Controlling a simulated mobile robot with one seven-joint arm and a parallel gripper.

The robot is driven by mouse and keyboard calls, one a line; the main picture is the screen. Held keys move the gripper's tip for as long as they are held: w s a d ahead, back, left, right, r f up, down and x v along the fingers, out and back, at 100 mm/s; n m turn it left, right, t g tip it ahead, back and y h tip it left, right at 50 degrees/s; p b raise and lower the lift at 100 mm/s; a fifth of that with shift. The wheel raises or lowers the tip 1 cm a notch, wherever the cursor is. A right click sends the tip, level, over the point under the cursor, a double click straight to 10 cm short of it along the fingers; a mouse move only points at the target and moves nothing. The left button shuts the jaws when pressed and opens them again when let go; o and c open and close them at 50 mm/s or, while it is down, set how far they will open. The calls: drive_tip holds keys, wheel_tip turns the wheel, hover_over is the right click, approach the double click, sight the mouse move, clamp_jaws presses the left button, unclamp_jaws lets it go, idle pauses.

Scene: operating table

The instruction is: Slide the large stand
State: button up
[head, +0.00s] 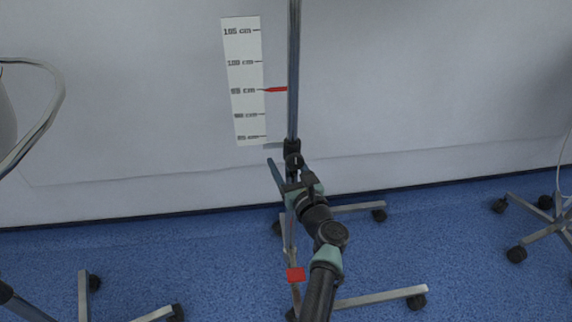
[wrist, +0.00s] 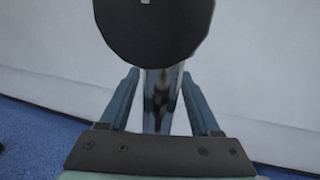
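The large stand is a tall grey pole (head: 293,75) in the middle of the head view, on a wheeled base (head: 385,299). A dark clamp (head: 292,150) sits on the pole. My gripper (head: 283,163) is at the pole, just below the clamp. In the wrist view my gripper (wrist: 159,78) is open, one blue finger on each side of the pole (wrist: 158,105). A gap shows beside each finger. A dark round disc (wrist: 155,25) hides the pole above the fingertips. My wrist partly hides the lower pole in the head view.
A scale in cm (head: 246,85) stands left of the pole, with a red pointer (head: 276,89) near 95. A white wall (head: 430,90) is close behind. Other wheeled bases stand at right (head: 540,231) and lower left (head: 84,295). Blue floor (head: 450,235) is clear between.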

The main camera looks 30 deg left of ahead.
drive_tip(key=p+v, duration=0.7)
drive_tip(key=v, duration=0.6)
drive_tip(key=shift+p, duration=0.3)
drive_tip(key=shift+f, duration=0.1)
